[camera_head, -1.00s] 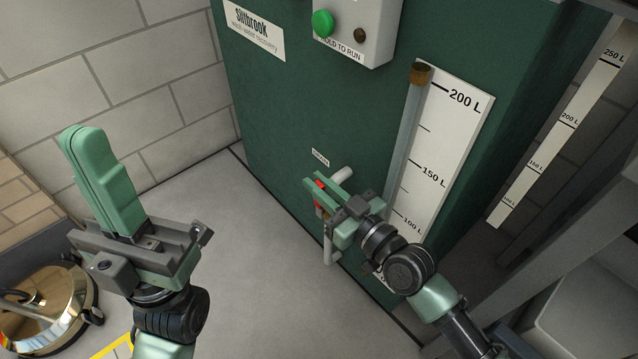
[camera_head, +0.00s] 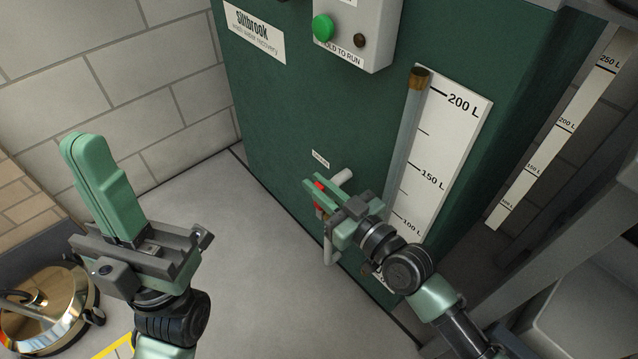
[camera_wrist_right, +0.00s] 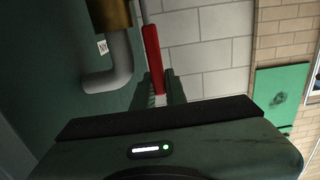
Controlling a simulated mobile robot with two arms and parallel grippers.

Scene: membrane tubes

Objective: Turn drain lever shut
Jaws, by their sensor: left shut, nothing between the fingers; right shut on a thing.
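The drain lever (camera_wrist_right: 153,58) has a red handle, seen in the right wrist view reaching up from between my right gripper's fingers. In the head view a little of the red lever (camera_head: 319,188) shows at the fingers, by the grey drain pipe (camera_head: 328,250) on the green tank's front. My right gripper (camera_head: 316,190) is shut on the lever. Its own body hides most of the lever and valve in the head view. A brass valve part (camera_wrist_right: 109,14) and the bent grey pipe (camera_wrist_right: 118,75) show beside the lever in the right wrist view. My left gripper (camera_head: 88,150) is shut and empty, raised over the floor at left.
The green tank (camera_head: 290,110) carries a control box (camera_head: 372,25) with a green button, and a sight tube (camera_head: 405,140) beside a litre scale (camera_head: 445,150). A brass round vessel (camera_head: 45,305) stands at lower left. The grey floor (camera_head: 235,270) between the arms is clear.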

